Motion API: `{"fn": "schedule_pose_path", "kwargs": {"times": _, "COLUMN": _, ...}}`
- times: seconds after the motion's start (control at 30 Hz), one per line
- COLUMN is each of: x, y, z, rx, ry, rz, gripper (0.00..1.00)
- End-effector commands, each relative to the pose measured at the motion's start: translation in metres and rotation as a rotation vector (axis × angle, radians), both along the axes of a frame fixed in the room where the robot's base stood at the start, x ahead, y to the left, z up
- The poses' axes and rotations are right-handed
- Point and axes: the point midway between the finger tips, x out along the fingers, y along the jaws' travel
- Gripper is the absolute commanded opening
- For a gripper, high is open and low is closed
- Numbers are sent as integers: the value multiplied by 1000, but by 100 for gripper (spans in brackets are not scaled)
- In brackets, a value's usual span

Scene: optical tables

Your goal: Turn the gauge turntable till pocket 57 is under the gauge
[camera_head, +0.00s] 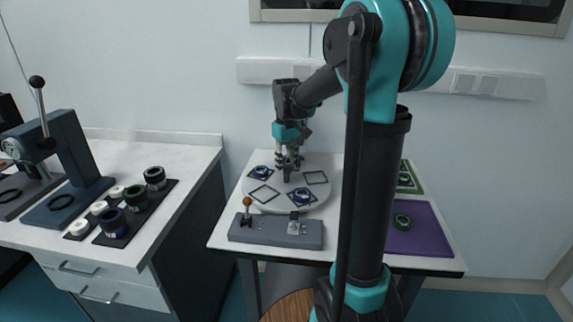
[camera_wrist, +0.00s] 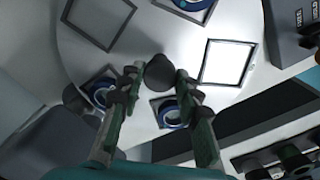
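The gauge turntable (camera_head: 322,197) is a pale disc on the right-hand table with square, black-edged pockets. Some pockets hold blue rings (camera_head: 301,195); others look empty. It also shows in the wrist view (camera_wrist: 130,50), with an empty pocket (camera_wrist: 228,62) at right and a blue ring (camera_wrist: 171,114) near my fingers. My gripper (camera_head: 288,168) is low over the back middle of the disc. In the wrist view my fingers (camera_wrist: 160,76) stand apart on either side of a dark rounded knob (camera_wrist: 157,68); I cannot tell if they touch it. No pocket numbers are readable, and I cannot make out the gauge.
A grey control box (camera_head: 270,233) with an orange-knobbed lever (camera_head: 247,203) stands in front of the disc. A purple mat (camera_head: 425,238) lies at right, partly behind my arm. On the left bench stand a lever press (camera_head: 70,160) and a black tray (camera_head: 105,240) with several rings.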

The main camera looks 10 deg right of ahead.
Motion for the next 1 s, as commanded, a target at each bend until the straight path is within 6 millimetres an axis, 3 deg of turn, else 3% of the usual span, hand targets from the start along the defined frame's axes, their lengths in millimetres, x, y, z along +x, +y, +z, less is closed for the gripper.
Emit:
{"fn": "schedule_pose_path", "kwargs": {"times": 0.03, "x": 0, "y": 0, "z": 0, "rx": 0, "ry": 0, "rz": 0, "gripper": 20}}
{"fn": "schedule_pose_path", "kwargs": {"times": 0.2, "x": 0, "y": 0, "z": 0, "rx": 0, "ry": 0, "rz": 0, "gripper": 0}}
{"fn": "schedule_pose_path", "kwargs": {"times": 0.67, "x": 0, "y": 0, "z": 0, "rx": 0, "ry": 0, "rz": -23, "gripper": 0}}
{"fn": "schedule_pose_path", "kwargs": {"times": 1.0, "x": 0, "y": 0, "z": 0, "rx": 0, "ry": 0, "rz": -142, "gripper": 0}}
